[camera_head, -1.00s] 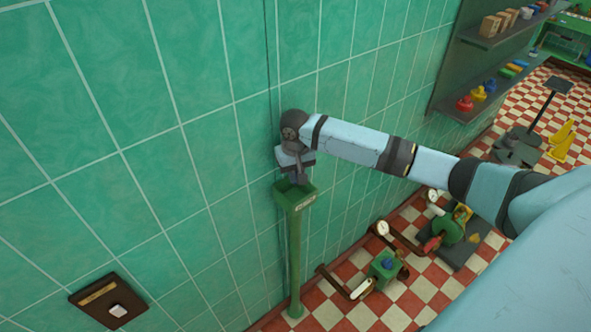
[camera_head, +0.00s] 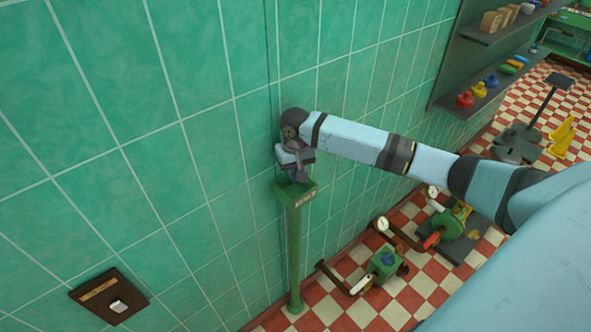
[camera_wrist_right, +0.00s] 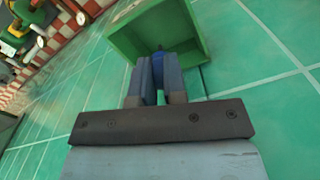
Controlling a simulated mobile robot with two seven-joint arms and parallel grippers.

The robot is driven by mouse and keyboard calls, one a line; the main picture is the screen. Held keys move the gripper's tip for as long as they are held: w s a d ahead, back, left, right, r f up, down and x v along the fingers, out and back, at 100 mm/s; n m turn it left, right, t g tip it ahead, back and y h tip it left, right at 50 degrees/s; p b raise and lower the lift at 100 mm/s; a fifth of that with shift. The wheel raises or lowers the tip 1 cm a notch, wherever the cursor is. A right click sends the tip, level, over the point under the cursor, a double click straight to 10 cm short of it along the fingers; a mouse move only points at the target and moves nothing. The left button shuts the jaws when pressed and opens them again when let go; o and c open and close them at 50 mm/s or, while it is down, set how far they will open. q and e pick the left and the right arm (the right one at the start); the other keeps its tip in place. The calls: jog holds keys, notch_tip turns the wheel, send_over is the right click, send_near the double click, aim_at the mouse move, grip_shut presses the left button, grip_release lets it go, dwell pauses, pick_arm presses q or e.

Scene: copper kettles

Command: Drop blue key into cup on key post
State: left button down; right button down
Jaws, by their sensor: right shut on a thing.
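The key post (camera_head: 294,250) is a green pole by the tiled wall, with a square open-topped green cup (camera_head: 305,193) on it. The cup also shows in the right wrist view (camera_wrist_right: 188,22), its inside facing the fingertips. My right gripper (camera_head: 297,177) is just above the cup. In the right wrist view my right gripper (camera_wrist_right: 158,72) is shut on the blue key (camera_wrist_right: 159,57). Only a small blue part of the key shows between and beyond the fingertips; the rest is hidden by the fingers. My left gripper is not in view.
A green tiled wall (camera_head: 100,120) stands close behind the post. A brown plate with a white switch (camera_head: 118,306) is on it at lower left. Green pipe fittings (camera_head: 384,263) are on the checkered floor, right of the post. Shelves (camera_head: 490,85) hang at upper right.

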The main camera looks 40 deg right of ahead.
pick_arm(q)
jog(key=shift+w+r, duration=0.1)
pick_arm(e)
jog(key=shift+f, duration=0.45)
jog(key=shift+f, duration=0.7)
dwell(0.4)
jog(key=c, duration=1.1)
grip_release()
jog(key=shift+r, duration=0.1)
pick_arm(q)
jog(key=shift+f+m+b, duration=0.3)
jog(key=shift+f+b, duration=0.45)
jog(key=shift+b, duration=0.25)
pick_arm(e)
notch_tip(320, 180, up, 14)
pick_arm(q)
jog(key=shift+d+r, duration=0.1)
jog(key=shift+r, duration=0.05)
pick_arm(e)
jog(key=shift+f, duration=0.2)
jog(key=shift+f, duration=0.1)
